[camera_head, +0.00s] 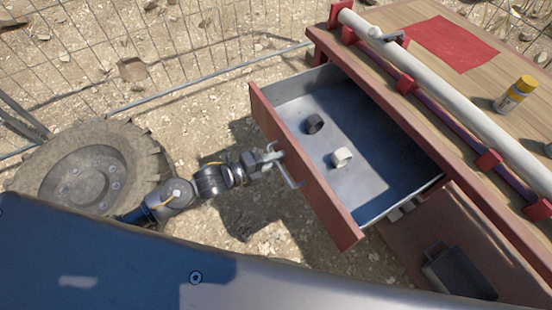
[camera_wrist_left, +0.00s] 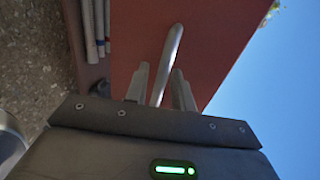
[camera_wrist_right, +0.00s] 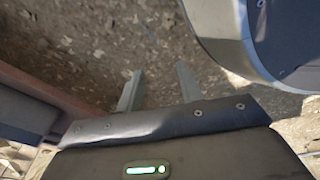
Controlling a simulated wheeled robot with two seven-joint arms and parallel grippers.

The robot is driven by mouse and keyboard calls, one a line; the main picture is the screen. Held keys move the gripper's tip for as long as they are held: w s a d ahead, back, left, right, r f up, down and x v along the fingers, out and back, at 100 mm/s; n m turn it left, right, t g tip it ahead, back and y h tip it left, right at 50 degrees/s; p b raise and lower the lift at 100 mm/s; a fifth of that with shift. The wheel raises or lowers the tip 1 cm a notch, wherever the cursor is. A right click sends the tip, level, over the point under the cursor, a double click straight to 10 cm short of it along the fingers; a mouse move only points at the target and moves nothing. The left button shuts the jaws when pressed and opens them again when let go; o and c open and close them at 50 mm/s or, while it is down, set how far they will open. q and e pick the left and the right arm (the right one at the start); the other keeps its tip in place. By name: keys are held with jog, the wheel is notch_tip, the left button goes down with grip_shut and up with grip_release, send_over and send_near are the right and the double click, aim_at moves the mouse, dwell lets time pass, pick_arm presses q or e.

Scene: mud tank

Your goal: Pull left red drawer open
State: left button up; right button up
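The left red drawer (camera_head: 318,190) stands pulled well out of the workbench in the head view, its grey inside showing. Its red front fills much of the left wrist view (camera_wrist_left: 135,35). The drawer's metal bar handle (camera_wrist_left: 168,60) runs between the two fingers of my left gripper (camera_wrist_left: 161,85). In the head view my left gripper (camera_head: 270,157) is at the handle on the drawer front; whether its fingers press on the bar is not clear. My right gripper (camera_wrist_right: 158,85) is open and empty over stony ground; I do not make it out in the head view.
The benchtop bears a long white pipe (camera_head: 450,95), a red sheet (camera_head: 452,43) and a yellow-capped bottle (camera_head: 515,94). A big tyre (camera_head: 85,170) and a wire fence (camera_head: 150,50) are left.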

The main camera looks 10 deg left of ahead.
pick_arm(q)
jog(key=shift+s, duration=0.1)
jog(key=v, duration=1)
jog(key=shift+s+a, duration=0.2)
jog(key=shift+a, duration=0.1)
pick_arm(e)
jog(key=shift+w+a+r, duration=0.25)
jog(key=shift+w+r, duration=0.15)
jog(key=shift+w, duration=0.1)
